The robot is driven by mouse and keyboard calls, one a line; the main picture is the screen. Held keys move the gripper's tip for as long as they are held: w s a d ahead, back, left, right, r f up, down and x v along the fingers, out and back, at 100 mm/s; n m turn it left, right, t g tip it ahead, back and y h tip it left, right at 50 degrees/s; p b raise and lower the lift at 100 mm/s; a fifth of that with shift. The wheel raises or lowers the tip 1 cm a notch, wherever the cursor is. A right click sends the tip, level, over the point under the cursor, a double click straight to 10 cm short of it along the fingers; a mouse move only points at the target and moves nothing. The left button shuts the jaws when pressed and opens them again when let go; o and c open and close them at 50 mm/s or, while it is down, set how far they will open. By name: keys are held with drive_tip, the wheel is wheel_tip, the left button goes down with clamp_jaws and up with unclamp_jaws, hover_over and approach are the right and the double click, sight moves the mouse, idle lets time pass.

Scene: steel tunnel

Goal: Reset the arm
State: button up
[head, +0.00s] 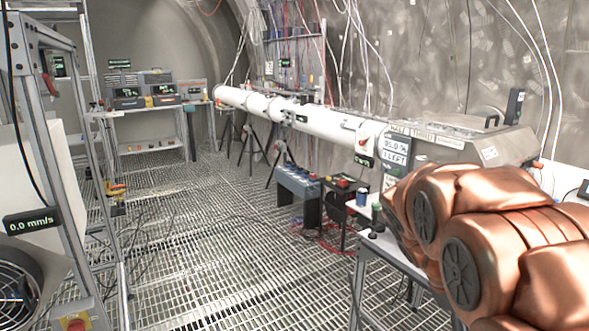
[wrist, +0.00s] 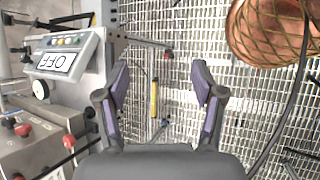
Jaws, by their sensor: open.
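My arm (head: 465,235) shows as copper-coloured padded links at the right of the head view, in front of a bench with a steel box on it. My gripper is not visible in the head view. In the wrist view my gripper (wrist: 160,85) is open, with its two dark, purple-lined fingers spread apart. Nothing is between the fingertips except the grating floor well beyond them. A copper-coloured rounded part of mine shows at the top right of the wrist view.
A panel reading OFF (wrist: 58,62) and a box with red knobs (wrist: 35,140) stand left of my gripper. A steel box (head: 465,143) adjoins a long white tube (head: 325,122). A metal frame (head: 50,150) stands at left. The grating floor (head: 215,220) between is mostly clear.

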drive_tip(key=s+a+f+m+y, duration=0.2)
drive_tip(key=s+a+m+y, duration=0.1)
drive_tip(key=s+a, duration=0.5)
drive_tip(key=s+a+f+m+t+y, duration=0.1)
drive_tip(key=s+a+f+m+y, duration=0.1)
drive_tip(key=s+a, duration=0.6)
drive_tip(key=s+m+y, duration=0.1)
drive_tip(key=s, duration=0.4)
drive_tip(key=shift+s+a+f+y, duration=0.2)
drive_tip(key=shift+f+y, duration=0.1)
drive_tip(key=shift+y, duration=0.1)
idle(0.4)
